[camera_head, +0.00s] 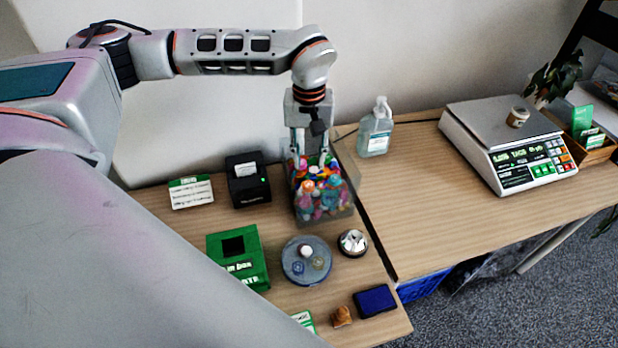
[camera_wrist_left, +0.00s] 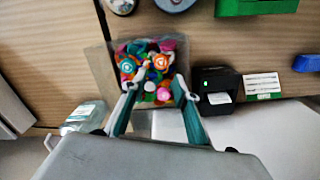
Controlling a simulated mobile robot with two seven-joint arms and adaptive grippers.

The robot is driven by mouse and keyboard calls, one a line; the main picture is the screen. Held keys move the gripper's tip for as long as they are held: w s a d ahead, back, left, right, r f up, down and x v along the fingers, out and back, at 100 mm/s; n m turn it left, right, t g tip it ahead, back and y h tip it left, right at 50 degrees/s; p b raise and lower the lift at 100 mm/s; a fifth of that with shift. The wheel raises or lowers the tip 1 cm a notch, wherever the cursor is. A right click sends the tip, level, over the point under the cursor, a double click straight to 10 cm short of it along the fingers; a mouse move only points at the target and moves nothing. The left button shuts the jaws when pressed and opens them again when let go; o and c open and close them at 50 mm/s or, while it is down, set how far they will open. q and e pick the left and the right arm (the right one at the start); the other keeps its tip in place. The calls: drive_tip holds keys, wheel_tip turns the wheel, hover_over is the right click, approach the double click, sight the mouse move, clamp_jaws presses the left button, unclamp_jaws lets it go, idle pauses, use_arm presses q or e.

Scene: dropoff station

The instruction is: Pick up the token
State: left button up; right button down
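A clear bin (camera_head: 340,207) full of small colourful pieces (camera_head: 318,187) stands on the wooden table; the pieces also show in the left wrist view (camera_wrist_left: 150,66). I cannot tell which piece, if any, is the token. My left gripper (camera_head: 309,160) points down at the top of the bin; its fingers hide some pieces. In the left wrist view the two fingers (camera_wrist_left: 157,98) are spread apart with nothing held between them. I cannot tell whether the fingertips touch the pieces. My right gripper is not in view.
Beside the bin are a black printer (camera_head: 248,182), green box (camera_head: 238,255), round blue-grey container (camera_head: 306,262), bell (camera_head: 352,243) and sanitizer bottle (camera_head: 375,130). A dark blue pad (camera_head: 375,301) lies near the front edge. A scale (camera_head: 505,145) stands right; the right table's middle is clear.

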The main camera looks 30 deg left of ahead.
sight(309, 184)
use_arm(q)
drive_tip(key=shift+f, duration=0.45)
drive_tip(key=shift+s+d+f, duration=0.1)
drive_tip(key=shift+s+f, duration=0.05)
drive_tip(key=shift+f, duration=0.45)
drive_tip(key=shift+s+f, duration=0.15)
drive_tip(key=shift+f, duration=0.4)
drive_tip(key=shift+f+p, duration=0.3)
drive_tip(key=shift+f, duration=1.9)
drive_tip(key=c, duration=0.5)
